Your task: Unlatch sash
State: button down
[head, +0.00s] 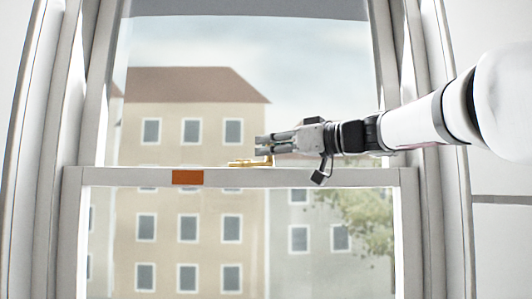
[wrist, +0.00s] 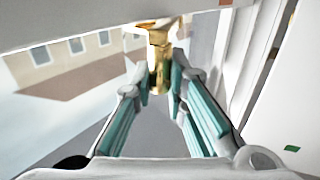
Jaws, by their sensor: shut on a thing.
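The sash window fills the head view, with a white meeting rail (head: 130,177) across its middle. A brass latch (head: 243,162) sits on top of this rail, right of the orange patch. My gripper (head: 262,146) reaches in from the right, with its fingers at the latch's right end just above the rail. In the wrist view the brass latch lever (wrist: 159,62) stands between the fingertips, and my gripper (wrist: 160,88) is shut on it. The latch's base is partly hidden by the rail in the wrist view.
An orange patch (head: 187,177) is on the rail's front, left of the latch. White window frame posts (head: 72,230) stand at both sides. A white wall (head: 500,245) is at the right. Painted-looking buildings (head: 190,100) show behind the glass.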

jog(key=w+b, duration=0.1)
jog(key=b, duration=0.2)
jog(key=shift+d+f+n+g+y, duration=0.1)
jog(key=shift+n+g+y, duration=0.2)
jog(key=shift+n+g+b, duration=0.3)
jog(key=shift+g+b, duration=0.2)
jog(key=shift+b, duration=0.4)
jog(key=shift+w+d+n+g+y+b, duration=0.1)
jog(key=shift+w+n+g+y+b, duration=0.15)
jog(key=shift+n+g+y+b, duration=0.4)
jog(key=shift+g, duration=0.45)
jog(key=c, duration=1.6)
grip_release()
jog(key=shift+o, duration=0.2)
jog(key=shift+d, duration=0.1)
jog(key=v, duration=1.2)
jog(key=shift+f, duration=0.15)
